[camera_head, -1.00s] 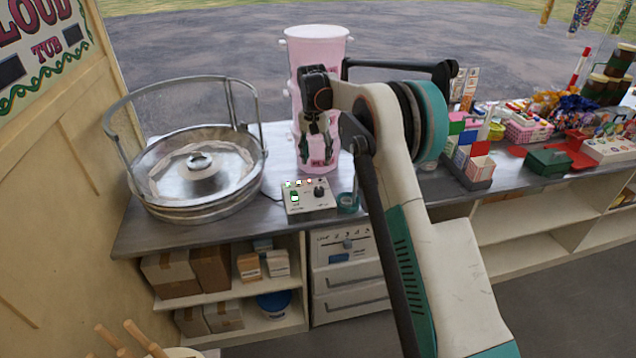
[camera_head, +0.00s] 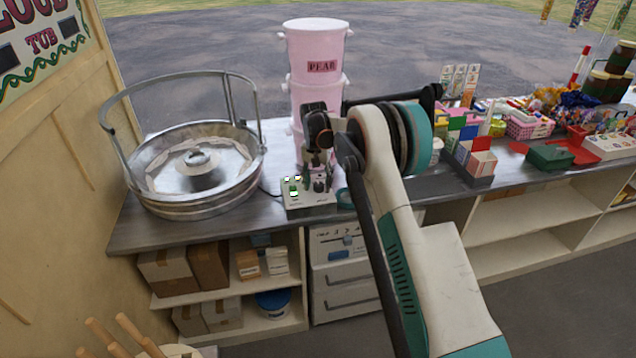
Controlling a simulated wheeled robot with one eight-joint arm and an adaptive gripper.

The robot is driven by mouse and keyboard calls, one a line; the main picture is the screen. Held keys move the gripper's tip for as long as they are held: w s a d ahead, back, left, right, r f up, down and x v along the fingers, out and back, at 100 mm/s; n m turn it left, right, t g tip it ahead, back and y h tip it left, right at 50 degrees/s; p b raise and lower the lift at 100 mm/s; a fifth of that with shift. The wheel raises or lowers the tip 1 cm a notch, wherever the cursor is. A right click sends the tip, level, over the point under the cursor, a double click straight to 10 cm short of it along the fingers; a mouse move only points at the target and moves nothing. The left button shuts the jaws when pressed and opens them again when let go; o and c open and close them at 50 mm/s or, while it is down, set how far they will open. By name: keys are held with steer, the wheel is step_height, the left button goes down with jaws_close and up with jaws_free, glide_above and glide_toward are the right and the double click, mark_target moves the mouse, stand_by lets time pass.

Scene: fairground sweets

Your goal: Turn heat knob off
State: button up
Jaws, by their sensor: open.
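The small white control box (camera_head: 308,204) sits on the metal counter, right of the candy floss machine. It has a green switch (camera_head: 294,194) and small indicator lamps on its left part. The dark heat knob (camera_head: 319,186) is on its right part, partly hidden by my gripper. My gripper (camera_head: 318,184) points down over the right part of the box, with its fingers open and close around the knob. I cannot tell whether the fingers touch the knob.
The round metal candy floss tub (camera_head: 200,160) with its rail stands left of the box. Stacked pink tubs (camera_head: 318,60) stand behind my gripper. Sweets boxes (camera_head: 478,160) fill the counter farther right.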

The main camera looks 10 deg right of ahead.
steer(key=shift+c, duration=0.2)
steer(key=c, duration=1)
steer(key=n, duration=0.5)
steer(key=shift+n, duration=0.3)
steer(key=n, duration=0.6)
steer(key=shift+s+t+b, duration=0.1)
steer(key=shift+t+b, duration=0.2)
steer(key=shift+n, duration=0.3)
